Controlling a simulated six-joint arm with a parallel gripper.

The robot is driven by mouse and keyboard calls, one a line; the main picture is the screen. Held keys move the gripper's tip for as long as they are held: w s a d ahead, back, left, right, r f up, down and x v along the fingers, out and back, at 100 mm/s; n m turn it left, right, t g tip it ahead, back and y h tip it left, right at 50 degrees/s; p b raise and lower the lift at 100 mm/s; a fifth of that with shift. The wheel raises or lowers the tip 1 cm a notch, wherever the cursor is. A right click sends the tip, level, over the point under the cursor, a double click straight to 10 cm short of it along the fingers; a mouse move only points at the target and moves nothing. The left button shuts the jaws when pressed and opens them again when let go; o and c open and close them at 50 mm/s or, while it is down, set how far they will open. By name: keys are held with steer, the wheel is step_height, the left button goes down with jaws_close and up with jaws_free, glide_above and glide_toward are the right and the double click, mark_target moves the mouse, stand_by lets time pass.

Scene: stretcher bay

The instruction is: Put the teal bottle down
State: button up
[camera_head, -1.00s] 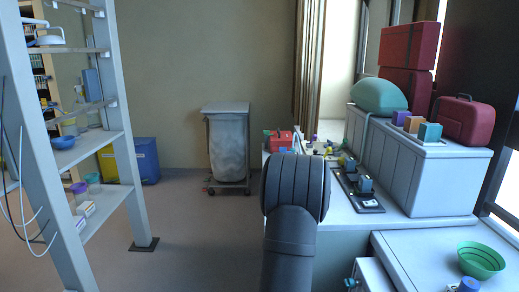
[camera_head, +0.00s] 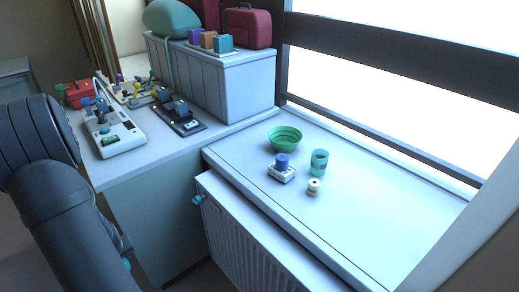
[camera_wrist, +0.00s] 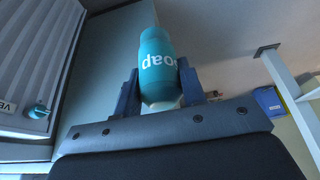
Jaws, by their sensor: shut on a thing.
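The teal bottle (camera_wrist: 158,68), with white lettering reading "soap", is held between the two fingers of my gripper (camera_wrist: 158,90) in the wrist view. My gripper is shut on it, one finger on each side. The bottle hangs clear of any surface that I can see. In the head view my arm shows at the left, and the bottle and gripper are hidden or out of the picture there.
A white ledge (camera_head: 390,215) by the window holds a green bowl (camera_head: 285,139), a teal cup (camera_head: 319,162), a blue-topped white block (camera_head: 282,170) and a small spool (camera_head: 313,187). Its right part is bare. A ribbed radiator (camera_head: 245,240) stands below. Devices crowd the counter (camera_head: 135,170).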

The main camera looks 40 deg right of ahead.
step_height(320, 180, up, 29)
steer(key=d, duration=0.1)
steer(key=s+d+m+g+h, duration=0.15)
steer(key=d+m, duration=0.25)
steer(key=d, duration=1.6)
steer(key=s+d+m+t+h, duration=0.1)
steer(key=s+d+m, duration=0.2)
steer(key=d, duration=1.6)
steer(key=s+d+m+g+h, duration=0.2)
steer(key=s+d+m, duration=0.4)
steer(key=s+d, duration=2.1)
steer(key=shift+y, duration=0.25)
steer(key=w+f, duration=0.3)
steer(key=f, duration=0.1)
steer(key=w+f, duration=0.7)
steer(key=f, duration=0.1)
steer(key=shift+w+f, duration=0.2)
steer(key=shift+w, duration=0.1)
steer(key=shift+w+f, duration=0.1)
steer(key=shift+f, duration=1.9)
